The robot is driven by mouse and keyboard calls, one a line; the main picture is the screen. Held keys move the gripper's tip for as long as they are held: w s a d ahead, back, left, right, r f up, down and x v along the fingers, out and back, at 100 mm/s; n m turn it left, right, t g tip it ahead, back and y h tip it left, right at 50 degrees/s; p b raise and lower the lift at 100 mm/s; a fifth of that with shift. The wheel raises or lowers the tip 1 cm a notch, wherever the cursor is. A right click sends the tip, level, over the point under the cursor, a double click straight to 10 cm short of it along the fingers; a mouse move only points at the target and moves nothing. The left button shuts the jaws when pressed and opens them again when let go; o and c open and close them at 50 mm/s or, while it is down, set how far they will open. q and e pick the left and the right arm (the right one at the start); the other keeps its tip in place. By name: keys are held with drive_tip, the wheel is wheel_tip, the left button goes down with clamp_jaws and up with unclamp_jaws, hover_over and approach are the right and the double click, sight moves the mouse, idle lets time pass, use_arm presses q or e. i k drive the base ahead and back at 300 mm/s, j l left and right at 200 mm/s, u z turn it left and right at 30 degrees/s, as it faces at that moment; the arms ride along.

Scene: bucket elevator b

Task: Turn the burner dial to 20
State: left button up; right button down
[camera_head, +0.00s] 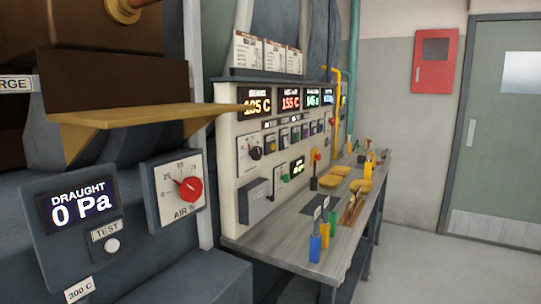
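Neither gripper is in view. No dial here carries a label that I can read as burner. A small black dial (256,153) sits on a white plate on the control panel, below the orange temperature display; its label and setting are too small to read. Nearer, a larger dial with a red knob (190,188) is mounted on a grey box and marked AIR. Its scale shows numbers such as 25, and the knob's pointer faces up and left.
A draught display (79,207) reading 0 Pa, with a TEST button, is at the left. A yellow shelf (150,114) juts out above the AIR dial. A grey bench (300,251) with coloured containers runs along the panel. The floor (440,270) at right is clear before a door.

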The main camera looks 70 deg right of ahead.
sight(256, 153)
drive_tip(key=z, duration=2.15)
drive_tip(key=i+l, duration=0.25)
drive_tip(key=l, duration=0.15)
drive_tip(key=i+l, duration=0.5)
drive_tip(key=l, duration=0.25)
drive_tip(key=i+l+u, duration=0.1)
drive_tip(key=i+l, duration=0.2)
